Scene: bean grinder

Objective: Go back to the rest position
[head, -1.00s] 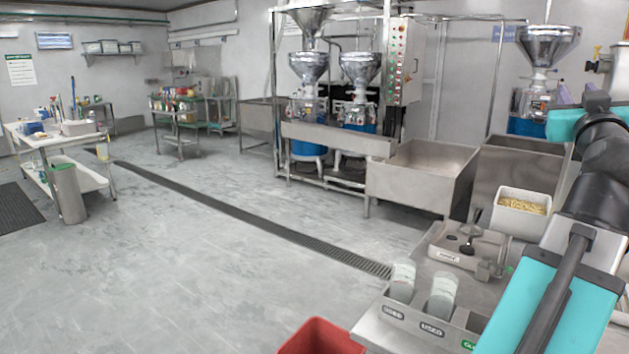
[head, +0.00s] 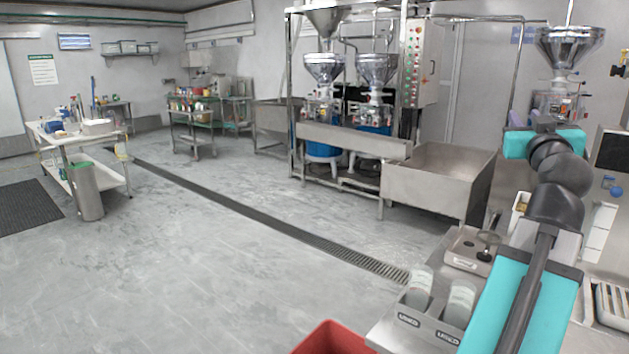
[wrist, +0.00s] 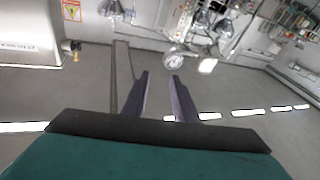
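My gripper (wrist: 161,75) shows in the wrist view with two dark purple fingers standing apart, and nothing is visible between them. In the head view my teal and black arm rises at the right, bent at the top above the counter.
A steel counter (head: 395,325) with a labelled holder of clear cups (head: 460,300) lies beside my arm. A grain container (head: 519,212) is partly hidden behind it. A red bin (head: 333,340) stands at the bottom. Open floor (head: 200,270) lies to the left.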

